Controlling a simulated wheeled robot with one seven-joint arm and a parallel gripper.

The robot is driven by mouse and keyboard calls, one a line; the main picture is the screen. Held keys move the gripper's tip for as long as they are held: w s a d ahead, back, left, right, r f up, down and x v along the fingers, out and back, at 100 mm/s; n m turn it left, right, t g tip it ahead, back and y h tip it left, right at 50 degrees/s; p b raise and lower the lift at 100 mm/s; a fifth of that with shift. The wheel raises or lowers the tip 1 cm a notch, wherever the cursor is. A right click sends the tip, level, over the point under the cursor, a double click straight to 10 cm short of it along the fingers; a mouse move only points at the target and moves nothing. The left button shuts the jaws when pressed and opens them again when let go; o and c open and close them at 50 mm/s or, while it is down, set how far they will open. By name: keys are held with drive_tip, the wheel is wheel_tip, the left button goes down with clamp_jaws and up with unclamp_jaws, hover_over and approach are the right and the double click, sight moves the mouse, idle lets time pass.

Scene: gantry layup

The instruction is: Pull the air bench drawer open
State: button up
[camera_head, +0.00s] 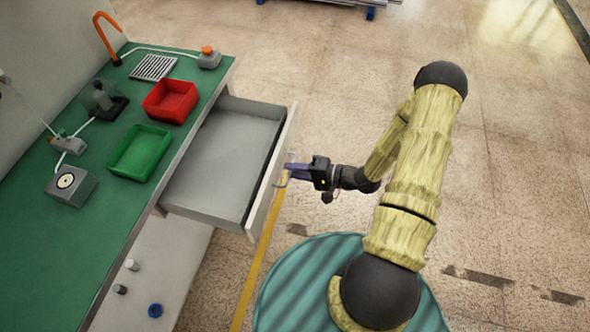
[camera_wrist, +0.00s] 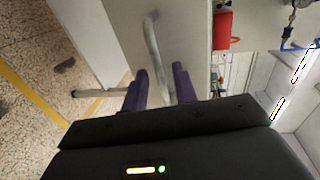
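The air bench drawer (camera_head: 225,165) is a grey drawer pulled well out from under the bench's green top; it looks empty inside. Its white front panel (camera_head: 273,165) faces my arm. The metal bar handle (camera_head: 280,183) is on that front. My gripper (camera_head: 288,172), with purple fingers, is at the handle. In the wrist view the handle (camera_wrist: 152,45) runs between the two fingers (camera_wrist: 161,78), which stand apart with a gap visible beside the bar. Firm contact with the bar does not show.
The bench top (camera_head: 40,240) holds a red bin (camera_head: 170,101), a green bin (camera_head: 140,152), a grey box with a dial (camera_head: 70,186) and an orange hook (camera_head: 107,38). The floor (camera_head: 530,150) to the right is clear.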

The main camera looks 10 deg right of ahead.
idle(0.4)
drive_tip(key=v, duration=1.7)
drive_tip(key=shift+d+b, duration=0.15)
drive_tip(key=shift+b, duration=0.15)
drive_tip(key=shift+s+d, duration=0.1)
drive_tip(key=shift+s, duration=0.05)
